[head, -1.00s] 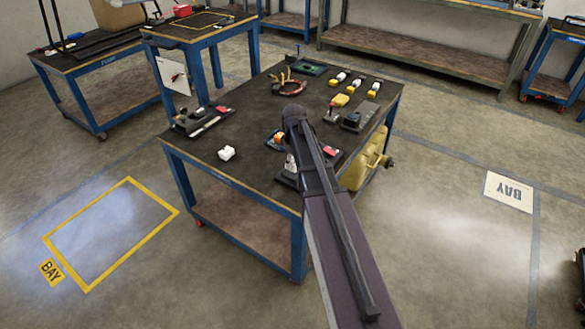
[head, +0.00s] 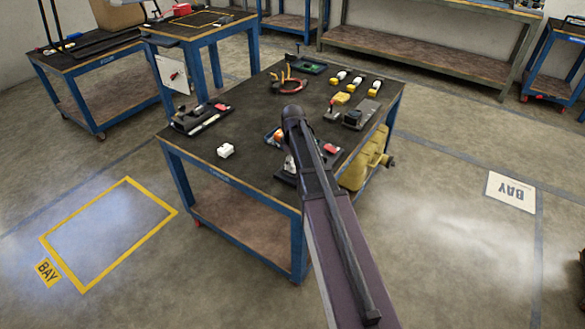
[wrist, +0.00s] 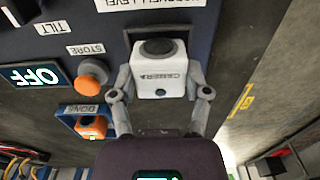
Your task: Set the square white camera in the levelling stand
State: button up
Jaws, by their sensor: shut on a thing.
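In the wrist view my gripper (wrist: 160,82) is shut on the square white camera (wrist: 160,88), with a finger on each side. The camera is marked CAMERA and has a round dark lens on top. It is at a dark rectangular recess (wrist: 133,38) in the levelling stand's dark blue panel (wrist: 55,45); I cannot tell whether it is seated or just above. The panel carries TILT, STORE and DONE labels, a display (wrist: 33,76) reading OFF, an orange knob (wrist: 91,78) and an orange button (wrist: 90,126).
Bare table top lies left of my arm. A yellow tank (head: 362,165) is at its right side.

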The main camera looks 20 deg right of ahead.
jog(key=shift+f, duration=0.4)
jog(key=shift+f+b, duration=0.15)
jog(key=shift+b, duration=0.15)
jog(key=o, duration=1.3)
jog(key=shift+c, duration=0.2)
notch_tip(320, 180, up, 12)
jog(key=p, duration=1.2)
jog(key=shift+s+a, duration=0.1)
jog(key=s+a+m, duration=0.3)
jog(key=s+a, duration=0.3)
jog(key=s, duration=0.4)
jog(key=s+a+m, duration=0.4)
jog(key=s+a, duration=0.2)
jog(key=s, duration=0.3)
jog(key=shift+s, duration=0.4)
